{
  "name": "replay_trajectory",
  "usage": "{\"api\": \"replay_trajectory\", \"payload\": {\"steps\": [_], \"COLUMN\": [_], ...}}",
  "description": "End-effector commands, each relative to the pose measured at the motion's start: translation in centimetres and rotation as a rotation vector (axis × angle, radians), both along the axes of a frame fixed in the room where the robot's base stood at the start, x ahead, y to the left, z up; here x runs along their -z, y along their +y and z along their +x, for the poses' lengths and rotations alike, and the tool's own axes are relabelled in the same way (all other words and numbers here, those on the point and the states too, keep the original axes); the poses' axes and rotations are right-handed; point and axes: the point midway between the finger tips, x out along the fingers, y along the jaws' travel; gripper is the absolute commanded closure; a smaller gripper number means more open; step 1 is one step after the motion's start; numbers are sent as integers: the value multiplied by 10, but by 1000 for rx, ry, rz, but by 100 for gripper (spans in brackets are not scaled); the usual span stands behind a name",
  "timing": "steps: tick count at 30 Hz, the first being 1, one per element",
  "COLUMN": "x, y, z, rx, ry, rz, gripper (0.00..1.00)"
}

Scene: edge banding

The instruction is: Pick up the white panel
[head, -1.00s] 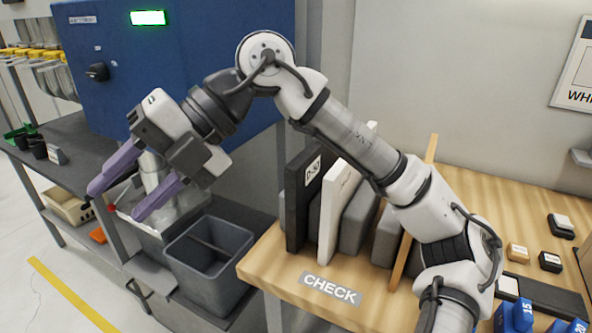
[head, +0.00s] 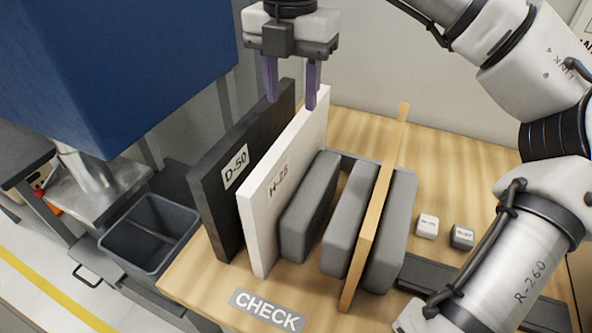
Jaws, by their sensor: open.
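The white panel (head: 262,227) stands upright on edge on the wooden table, with a label that seems to read H-28. A dark panel (head: 208,205) labelled D-50 stands close on its left. My gripper (head: 292,97) is open and points down above the far upper part of the panels. Its left purple finger appears over the dark panel's top edge, and its right finger appears in front of the white panel's top far corner. I cannot tell whether either finger touches a panel.
Several grey padded blocks (head: 308,215) and a thin wooden board (head: 374,220) stand right of the white panel. A CHECK label (head: 267,309) lies in front. A dark bin (head: 150,235) and blue machine (head: 110,70) are at left. Small blocks (head: 428,225) sit at right.

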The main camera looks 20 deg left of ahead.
Motion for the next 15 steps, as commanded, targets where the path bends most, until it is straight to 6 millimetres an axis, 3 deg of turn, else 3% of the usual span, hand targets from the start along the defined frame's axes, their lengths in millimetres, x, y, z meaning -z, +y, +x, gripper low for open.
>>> {"api": "replay_trajectory", "payload": {"steps": [6,15], "x": [37,59], "y": [0,-1], "z": [0,-1], "rx": [-3,-4], "ry": [3,4], "rz": [1,2], "gripper": [56,56]}}
